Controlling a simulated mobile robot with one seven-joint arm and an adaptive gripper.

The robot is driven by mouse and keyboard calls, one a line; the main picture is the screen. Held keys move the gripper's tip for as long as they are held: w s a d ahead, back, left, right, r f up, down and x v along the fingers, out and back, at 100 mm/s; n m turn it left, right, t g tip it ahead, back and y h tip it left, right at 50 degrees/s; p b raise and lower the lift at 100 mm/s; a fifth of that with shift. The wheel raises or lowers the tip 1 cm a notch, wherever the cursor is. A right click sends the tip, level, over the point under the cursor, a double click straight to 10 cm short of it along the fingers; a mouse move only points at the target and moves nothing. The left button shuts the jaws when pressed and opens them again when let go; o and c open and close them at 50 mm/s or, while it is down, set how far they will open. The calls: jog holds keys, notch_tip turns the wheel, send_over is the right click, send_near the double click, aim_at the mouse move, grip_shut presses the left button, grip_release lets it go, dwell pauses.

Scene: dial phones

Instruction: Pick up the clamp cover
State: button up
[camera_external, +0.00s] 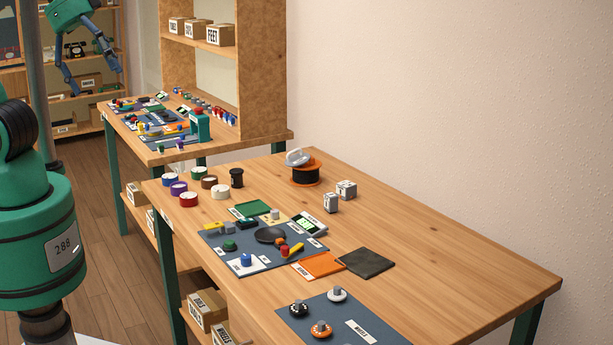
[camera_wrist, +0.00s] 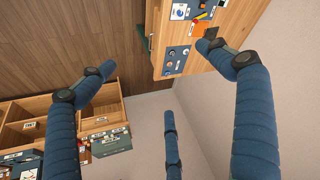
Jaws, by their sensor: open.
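I cannot tell for sure which small part is the clamp cover. On the near table's blue-grey mat (camera_external: 213,236) lie a black round part (camera_external: 270,235), a green part (camera_external: 230,245), a blue part (camera_external: 246,260) and a red-and-yellow part (camera_external: 292,250). A second mat (camera_external: 365,326) holds white, black and orange dial-like wheels. My gripper (camera_external: 97,80) is at the upper left of the external view, well away from these parts. In the wrist view its blue fingers (camera_wrist: 155,62) are spread wide with nothing between them. The table (camera_wrist: 206,62) is small at the top there.
Coloured tape rolls (camera_external: 188,199), an orange spool (camera_external: 306,175) and grey-white blocks (camera_external: 346,189) stand on the near table. An orange tray (camera_external: 320,265) and a dark pad (camera_external: 366,263) lie near the mat. A second table (camera_external: 165,150) stands behind. The near table's right side is bare.

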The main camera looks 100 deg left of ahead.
jog(key=w+a+f+n+y+b, duration=0.1)
jog(key=w+a+f+n+b, duration=0.15)
jog(key=w+a, duration=1.65)
jog(key=n+g+y+b, duration=0.2)
jog(key=n+b, duration=0.2)
jog(key=b, duration=0.1)
send_over(289, 153)
jog(key=s+d, duration=0.2)
jog(key=s, duration=0.1)
notch_tip(289, 153, down, 26)
jog(key=shift+w+a, duration=0.15)
jog(key=shift+h, duration=0.3)
jog(key=b+x, duration=0.1)
jog(key=x, duration=0.7)
jog(key=shift+w+f+b, duration=0.15)
jog(key=shift+f+b, duration=0.1)
jog(key=shift+b, duration=0.1)
